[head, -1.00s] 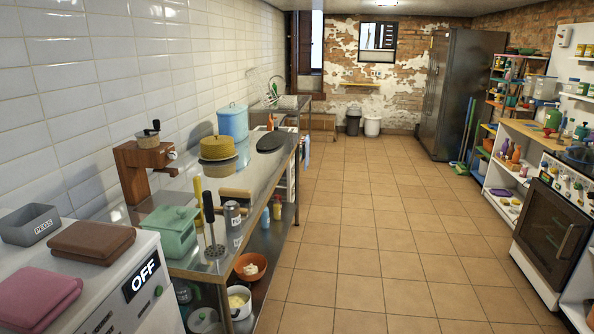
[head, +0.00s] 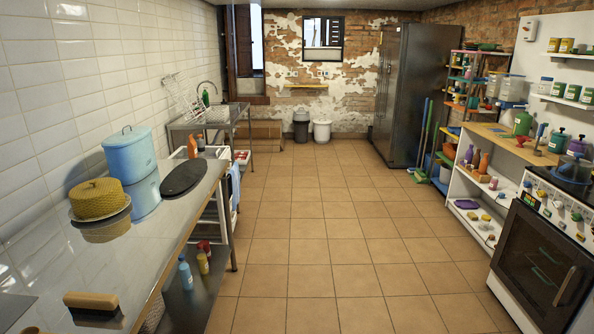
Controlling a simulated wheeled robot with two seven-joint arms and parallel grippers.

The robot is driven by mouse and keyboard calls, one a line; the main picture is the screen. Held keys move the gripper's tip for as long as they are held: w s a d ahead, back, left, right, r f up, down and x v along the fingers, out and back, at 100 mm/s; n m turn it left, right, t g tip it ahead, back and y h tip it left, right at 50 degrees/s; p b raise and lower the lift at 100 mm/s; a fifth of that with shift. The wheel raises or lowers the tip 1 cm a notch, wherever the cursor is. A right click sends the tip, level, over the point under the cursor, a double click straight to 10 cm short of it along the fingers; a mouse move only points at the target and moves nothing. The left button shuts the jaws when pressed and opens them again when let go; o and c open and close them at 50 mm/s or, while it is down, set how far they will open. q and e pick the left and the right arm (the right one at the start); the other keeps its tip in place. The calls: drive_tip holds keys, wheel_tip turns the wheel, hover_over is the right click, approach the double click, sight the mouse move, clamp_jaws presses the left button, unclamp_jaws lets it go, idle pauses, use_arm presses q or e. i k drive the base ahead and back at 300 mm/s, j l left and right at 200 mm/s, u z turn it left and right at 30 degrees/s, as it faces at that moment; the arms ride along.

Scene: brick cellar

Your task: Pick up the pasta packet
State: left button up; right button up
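I cannot make out a pasta packet in the head view. Many small items stand on the right-hand shelves, too small to tell apart. Neither of my grippers shows in the view.
A steel counter (head: 150,240) on the left bears a blue canister (head: 128,155), a yellow woven cake cover (head: 98,198) and a brush (head: 91,301). A dark fridge (head: 415,95), white shelving (head: 478,205) and an oven (head: 540,262) line the right. The tiled floor (head: 320,235) between is clear.

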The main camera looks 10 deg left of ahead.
sight(192, 145)
drive_tip(key=i, duration=3.85)
